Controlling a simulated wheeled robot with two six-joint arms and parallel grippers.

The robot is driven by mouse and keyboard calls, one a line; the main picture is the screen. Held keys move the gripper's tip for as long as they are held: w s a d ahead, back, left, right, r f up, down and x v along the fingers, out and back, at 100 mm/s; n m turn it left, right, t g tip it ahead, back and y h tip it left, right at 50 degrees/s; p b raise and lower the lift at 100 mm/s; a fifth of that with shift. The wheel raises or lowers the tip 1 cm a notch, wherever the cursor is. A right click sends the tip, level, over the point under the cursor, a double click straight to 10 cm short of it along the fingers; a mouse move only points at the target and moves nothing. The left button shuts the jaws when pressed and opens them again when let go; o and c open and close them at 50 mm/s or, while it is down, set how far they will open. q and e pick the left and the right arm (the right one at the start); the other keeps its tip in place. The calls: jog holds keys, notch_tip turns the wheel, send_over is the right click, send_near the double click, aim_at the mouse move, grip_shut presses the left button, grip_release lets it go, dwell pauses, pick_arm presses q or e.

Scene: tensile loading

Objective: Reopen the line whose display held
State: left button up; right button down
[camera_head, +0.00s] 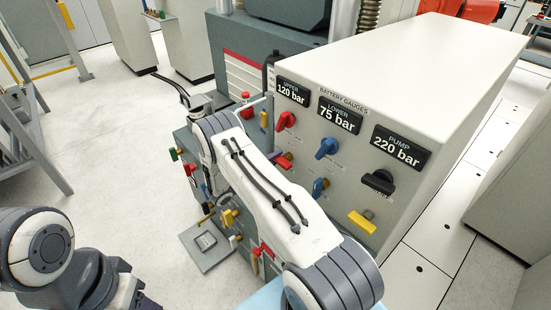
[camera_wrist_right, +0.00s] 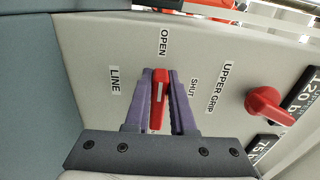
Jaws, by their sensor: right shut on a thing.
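The battery gauges panel has three displays: upper (camera_head: 291,92) reads 120 bar, lower (camera_head: 340,114) reads 75 bar, and pump (camera_head: 401,147) reads 220 bar. My right gripper (camera_wrist_right: 160,100) has its purple fingers shut on the red line lever (camera_wrist_right: 158,95), near the UPPER GRIP label. The lever lies along the direction of the OPEN label (camera_wrist_right: 163,42); the SHUT label (camera_wrist_right: 194,88) is to its right. In the head view this red lever (camera_head: 284,162) shows beside my arm. My left arm is at the lower left, its gripper out of frame.
The panel also has a red knob (camera_head: 286,121), a blue knob (camera_head: 326,148), a black knob (camera_head: 378,182), a blue line lever (camera_head: 320,187) and a yellow lever (camera_head: 362,222). More coloured handles are left of my right arm. Open floor lies at the left.

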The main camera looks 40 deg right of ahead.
jog(key=c, duration=0.8)
grip_release()
jog(key=shift+o, duration=0.2)
jog(key=a, duration=1)
jog(key=shift+s+a, duration=0.3)
jog(key=shift+s, duration=0.1)
